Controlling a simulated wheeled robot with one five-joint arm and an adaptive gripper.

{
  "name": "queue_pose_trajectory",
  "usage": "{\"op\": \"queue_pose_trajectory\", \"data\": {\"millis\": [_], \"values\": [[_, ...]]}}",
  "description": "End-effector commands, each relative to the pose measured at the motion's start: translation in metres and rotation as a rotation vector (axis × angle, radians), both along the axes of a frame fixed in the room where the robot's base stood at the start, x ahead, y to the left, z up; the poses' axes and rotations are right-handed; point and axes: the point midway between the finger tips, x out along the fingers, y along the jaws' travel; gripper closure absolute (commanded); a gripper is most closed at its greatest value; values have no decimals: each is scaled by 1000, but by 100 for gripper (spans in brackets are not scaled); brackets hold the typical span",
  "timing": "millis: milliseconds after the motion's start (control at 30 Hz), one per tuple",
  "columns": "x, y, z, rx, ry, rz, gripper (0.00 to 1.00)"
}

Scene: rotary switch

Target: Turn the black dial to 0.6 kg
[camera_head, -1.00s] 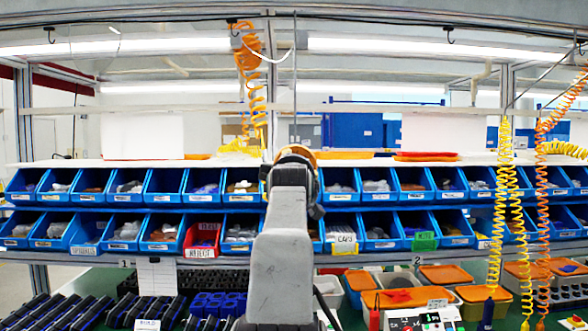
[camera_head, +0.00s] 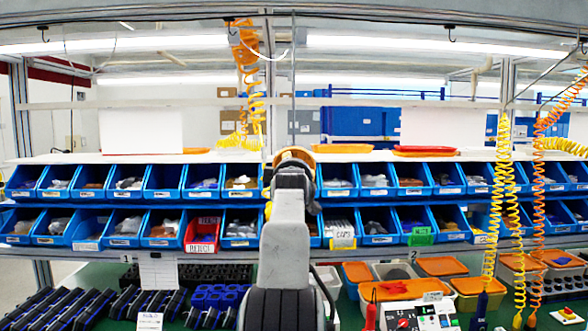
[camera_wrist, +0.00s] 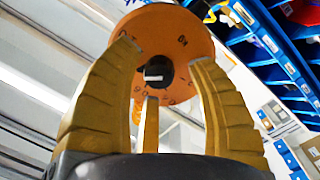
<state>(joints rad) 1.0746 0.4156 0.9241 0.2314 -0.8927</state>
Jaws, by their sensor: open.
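The black dial (camera_wrist: 158,74) sits at the middle of a round orange disc (camera_wrist: 165,42) in the wrist view. A white mark shows on the dial's face. Dark characters ring the disc, but they are too small and tilted to read surely. My gripper (camera_wrist: 168,54) is open, with yellow fingers spread left and right of the dial and a third finger below it. I cannot tell whether any finger touches the dial. In the head view a little of the orange disc (camera_head: 297,150) shows past my arm, which hides the dial and most of the gripper.
Two rows of blue bins (camera_head: 163,182) line the rack behind my arm, with a red bin (camera_head: 203,235) among them. Yellow and orange coiled hoses (camera_head: 499,200) hang at the right. Orange-lidded boxes (camera_head: 440,267) and black racks (camera_head: 55,308) cover the green bench.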

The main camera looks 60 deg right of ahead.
Motion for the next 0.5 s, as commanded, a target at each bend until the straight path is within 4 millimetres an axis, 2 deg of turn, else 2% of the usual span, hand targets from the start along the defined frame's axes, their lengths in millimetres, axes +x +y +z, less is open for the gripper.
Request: {"op": "queue_pose_trajectory", "data": {"millis": [200, 233, 500], "values": [[0, 0, 0, 0, 0, 0, 48], [0, 0, 0, 0, 0, 0, 45], [0, 0, 0, 0, 0, 0, 69]]}}
